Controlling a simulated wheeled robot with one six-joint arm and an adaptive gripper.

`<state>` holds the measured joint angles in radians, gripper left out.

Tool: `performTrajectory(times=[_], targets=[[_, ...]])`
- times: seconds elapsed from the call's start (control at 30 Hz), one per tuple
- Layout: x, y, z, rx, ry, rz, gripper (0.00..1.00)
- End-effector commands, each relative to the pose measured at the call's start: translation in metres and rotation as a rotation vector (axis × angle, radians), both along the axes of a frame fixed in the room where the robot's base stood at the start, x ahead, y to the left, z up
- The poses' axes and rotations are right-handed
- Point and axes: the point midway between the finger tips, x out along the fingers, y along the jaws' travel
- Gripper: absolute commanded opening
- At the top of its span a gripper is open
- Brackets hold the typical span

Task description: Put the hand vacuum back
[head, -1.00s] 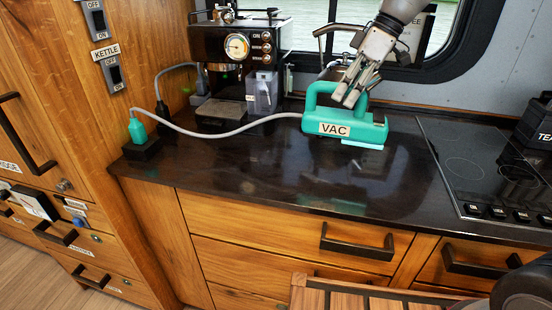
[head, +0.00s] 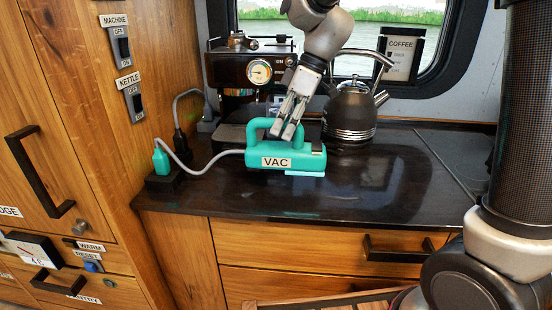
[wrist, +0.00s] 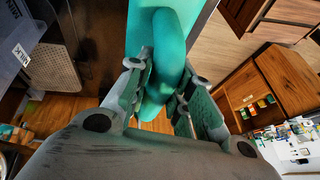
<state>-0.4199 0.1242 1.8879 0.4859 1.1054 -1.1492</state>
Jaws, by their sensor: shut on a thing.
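The hand vacuum (head: 310,160) is teal, with a loop handle and a "VAC" label. It is over the counter in front of the coffee machine; whether it touches the counter is unclear. My gripper (head: 288,130) comes down from above and is shut on its handle. In the wrist view my gripper (wrist: 163,80) has a finger on each side of the teal handle (wrist: 170,45). A grey cord (head: 205,164) runs from the vacuum's left end to a teal plug (head: 160,158) at a black block (head: 165,182) on the counter's left end.
The coffee machine (head: 230,69) stands behind the vacuum, and a dark kettle (head: 350,112) stands right of it. A coffee box (head: 402,55) is by the window. The counter (head: 390,185) is clear in front and to the right. A wooden cabinet wall (head: 165,60) bounds the left.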

Motion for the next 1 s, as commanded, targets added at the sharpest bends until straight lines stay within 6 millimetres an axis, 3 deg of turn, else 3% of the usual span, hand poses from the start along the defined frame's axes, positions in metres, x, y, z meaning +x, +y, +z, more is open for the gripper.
performTrajectory(times=[0.47,0.83,0.87,0.97,1.0], targets=[[0.000,0.000,-0.055,0.000,0.000,-0.001,0.00],[0.000,0.000,-0.059,0.001,-0.002,0.000,0.00],[0.000,0.000,-0.060,0.000,-0.001,0.001,0.26],[0.000,0.000,-0.060,0.000,-0.001,0.001,0.44],[0.000,0.000,-0.060,0.000,-0.001,0.001,0.44]])
